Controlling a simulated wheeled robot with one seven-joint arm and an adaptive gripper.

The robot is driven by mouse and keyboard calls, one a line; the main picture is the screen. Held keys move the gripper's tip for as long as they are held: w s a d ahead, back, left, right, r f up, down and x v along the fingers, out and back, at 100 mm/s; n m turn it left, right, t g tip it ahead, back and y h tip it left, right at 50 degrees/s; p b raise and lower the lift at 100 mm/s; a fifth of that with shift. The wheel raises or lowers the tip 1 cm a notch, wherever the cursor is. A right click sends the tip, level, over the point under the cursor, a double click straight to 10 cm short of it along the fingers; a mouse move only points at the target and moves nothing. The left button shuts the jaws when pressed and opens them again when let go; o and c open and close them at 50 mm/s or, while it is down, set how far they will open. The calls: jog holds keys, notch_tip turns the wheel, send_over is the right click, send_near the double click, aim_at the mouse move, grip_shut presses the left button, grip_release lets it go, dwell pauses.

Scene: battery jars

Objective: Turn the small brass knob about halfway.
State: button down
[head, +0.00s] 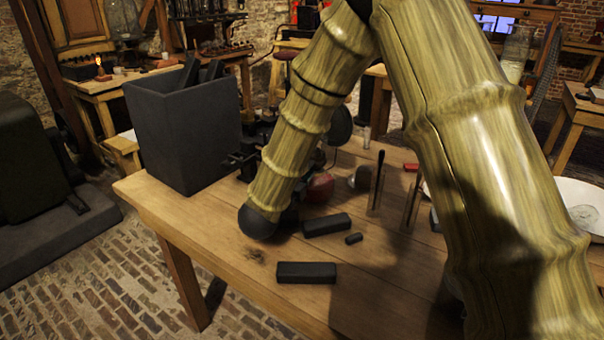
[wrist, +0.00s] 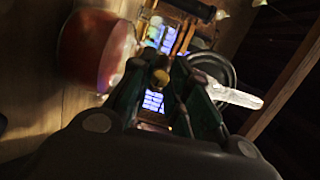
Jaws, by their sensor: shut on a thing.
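The small brass knob (wrist: 159,79) shows in the wrist view as a rounded yellowish end between my fingers. My gripper (wrist: 160,75) has dark green fingers, one on each side of the knob, and is shut on it. Behind the knob is a device with shiny, bluish reflecting parts (wrist: 153,102), largely hidden by the fingers. How far the knob is turned cannot be told. In the head view my arm reaches down over the wooden table (head: 220,255) and hides the knob and most of the gripper.
A red rounded object (head: 320,188) is close by; it also shows left of my fingers in the wrist view (wrist: 90,50). Dark blocks (head: 327,224) (head: 307,272) lie at the front. A tall grey bin (head: 185,135) stands left. A white dish (head: 575,195) is at right.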

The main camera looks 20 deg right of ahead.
jog(key=c, duration=1.3)
grip_release()
jog(key=shift+c, duration=0.2)
jog(key=v, duration=1.2)
jog(key=shift+d, duration=0.1)
jog(key=shift+f, duration=0.1)
